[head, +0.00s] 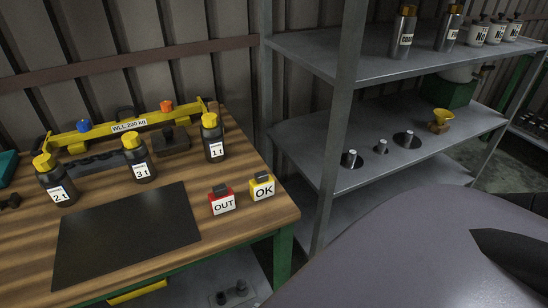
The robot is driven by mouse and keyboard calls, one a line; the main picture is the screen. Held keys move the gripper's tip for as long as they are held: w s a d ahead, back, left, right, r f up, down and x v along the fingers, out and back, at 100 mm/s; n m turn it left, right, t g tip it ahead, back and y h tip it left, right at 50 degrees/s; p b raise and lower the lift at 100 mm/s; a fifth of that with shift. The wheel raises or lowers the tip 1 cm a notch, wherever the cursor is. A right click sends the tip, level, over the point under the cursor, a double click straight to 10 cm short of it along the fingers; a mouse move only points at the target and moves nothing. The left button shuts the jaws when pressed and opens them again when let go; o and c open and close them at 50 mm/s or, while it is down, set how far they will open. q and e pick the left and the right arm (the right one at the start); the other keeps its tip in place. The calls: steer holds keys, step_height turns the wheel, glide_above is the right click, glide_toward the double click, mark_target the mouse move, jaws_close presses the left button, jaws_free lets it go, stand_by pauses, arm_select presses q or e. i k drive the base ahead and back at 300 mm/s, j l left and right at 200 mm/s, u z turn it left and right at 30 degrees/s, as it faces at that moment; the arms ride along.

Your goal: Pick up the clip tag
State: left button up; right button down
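Two clip tags stand near the right front corner of the wooden table. One is a red tag (222,201) with a white face reading OUT. The other is a yellow tag (262,187) with a white face reading OK, just to its right. Each has a dark clip on top. Neither of my grippers shows in the head view. A large grey rounded part, which looks like my own arm, fills the lower right.
The wooden table (30,247) also holds a black mat (127,233), bottles marked 2 t (57,183), 3 t (139,160) and 1 t (213,139), and a yellow beam (92,136). A grey metal shelf (300,52) stands close on the right.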

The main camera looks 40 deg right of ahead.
mark_target(262, 187)
steer(key=k+l, duration=0.1)
steer(key=l, duration=0.7)
steer(key=k+l, duration=0.15)
steer(key=l, duration=0.6)
steer(key=k+l+u, duration=0.05)
